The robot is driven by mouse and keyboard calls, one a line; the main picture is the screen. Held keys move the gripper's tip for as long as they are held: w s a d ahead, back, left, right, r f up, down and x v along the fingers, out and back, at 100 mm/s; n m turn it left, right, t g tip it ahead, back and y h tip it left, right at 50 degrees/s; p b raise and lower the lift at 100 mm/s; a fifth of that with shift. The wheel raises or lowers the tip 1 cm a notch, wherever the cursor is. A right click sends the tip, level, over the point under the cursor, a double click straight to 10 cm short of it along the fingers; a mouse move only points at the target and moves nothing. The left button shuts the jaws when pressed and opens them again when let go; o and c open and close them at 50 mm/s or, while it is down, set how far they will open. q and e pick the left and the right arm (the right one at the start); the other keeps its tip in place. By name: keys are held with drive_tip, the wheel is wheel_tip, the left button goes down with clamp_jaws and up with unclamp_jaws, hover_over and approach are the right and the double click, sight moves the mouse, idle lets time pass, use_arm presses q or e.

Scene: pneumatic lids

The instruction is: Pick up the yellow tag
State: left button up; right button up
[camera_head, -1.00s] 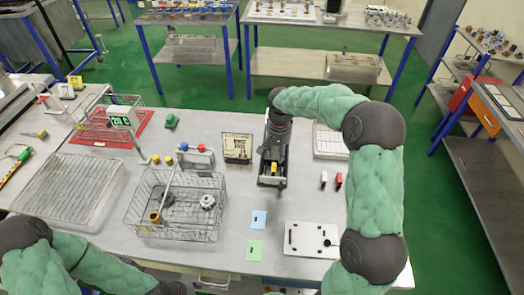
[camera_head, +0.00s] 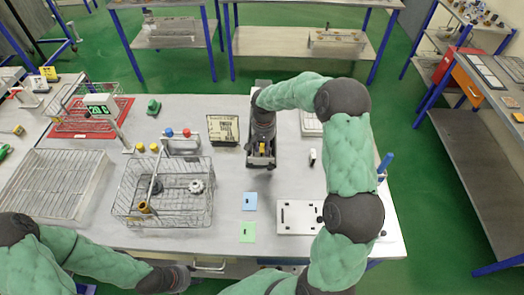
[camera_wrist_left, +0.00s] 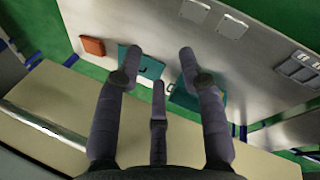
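A small yellow piece, which looks like the yellow tag (camera_head: 262,147), shows at the tip of my right gripper (camera_head: 262,154) in the head view. The dark fingers come down around it over the table's middle. I cannot tell whether they are closed on it, and its lower part is hard to make out. My left gripper (camera_head: 184,278) is low at the table's front edge, far from the tag. In the left wrist view its fingers (camera_wrist_left: 161,52) are spread with nothing between them. The tag cannot be made out in that view.
A wire basket (camera_head: 125,212) holding parts stands left of the tag. Blue (camera_head: 249,201) and green (camera_head: 247,232) cards and a white plate (camera_head: 298,217) lie nearer the front.

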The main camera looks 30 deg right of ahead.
drive_tip(key=shift+f, duration=0.75)
use_arm(q)
drive_tip(key=shift+f, duration=0.1)
use_arm(e)
drive_tip(key=shift+r, duration=0.1)
clamp_jaws()
